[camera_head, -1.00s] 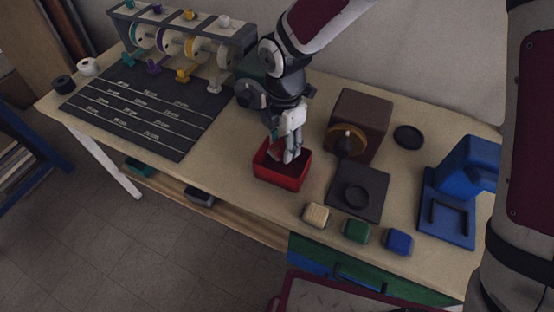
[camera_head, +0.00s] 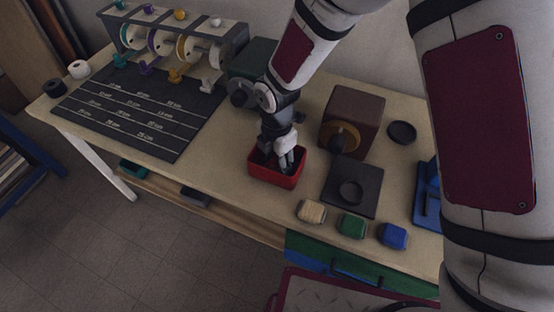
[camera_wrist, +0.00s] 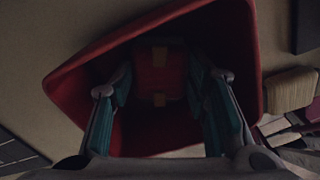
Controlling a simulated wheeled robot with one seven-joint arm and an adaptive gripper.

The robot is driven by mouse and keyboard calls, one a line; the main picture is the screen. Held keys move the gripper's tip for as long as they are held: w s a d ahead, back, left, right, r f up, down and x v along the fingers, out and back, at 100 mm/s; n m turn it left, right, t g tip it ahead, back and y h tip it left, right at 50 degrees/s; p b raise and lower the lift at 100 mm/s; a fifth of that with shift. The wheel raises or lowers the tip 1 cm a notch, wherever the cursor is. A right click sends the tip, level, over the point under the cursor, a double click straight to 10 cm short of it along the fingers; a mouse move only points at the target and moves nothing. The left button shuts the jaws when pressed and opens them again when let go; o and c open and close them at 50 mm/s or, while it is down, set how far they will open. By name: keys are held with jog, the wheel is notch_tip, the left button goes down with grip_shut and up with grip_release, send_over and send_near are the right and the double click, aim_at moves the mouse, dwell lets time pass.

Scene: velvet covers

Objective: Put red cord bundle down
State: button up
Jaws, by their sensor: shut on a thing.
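The red cord bundle (camera_wrist: 159,75) shows in the wrist view as a dark red block with yellowish bands, between the fingers of my gripper (camera_wrist: 165,95). My gripper (camera_head: 284,168) is shut on it and reaches down inside the red tray (camera_head: 262,177) on the workbench. The tray's red wall (camera_wrist: 85,70) surrounds the bundle and fingertips in the wrist view. The bundle is hidden in the head view by my gripper and the tray wall. I cannot tell whether it touches the tray floor.
Beige (camera_head: 312,211), green (camera_head: 352,225) and blue (camera_head: 392,235) bundles lie along the bench's front edge. A dark square plate (camera_head: 368,180) and a brown box (camera_head: 355,110) stand right of the tray. A dark marked mat (camera_head: 140,112) and a spool rack (camera_head: 225,35) are left.

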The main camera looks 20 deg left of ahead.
aim_at(277, 163)
jog(key=o, duration=0.9)
jog(key=shift+f, duration=0.1)
jog(key=shift+o, duration=0.2)
notch_tip(277, 163, up, 12)
jog(key=shift+r, duration=0.2)
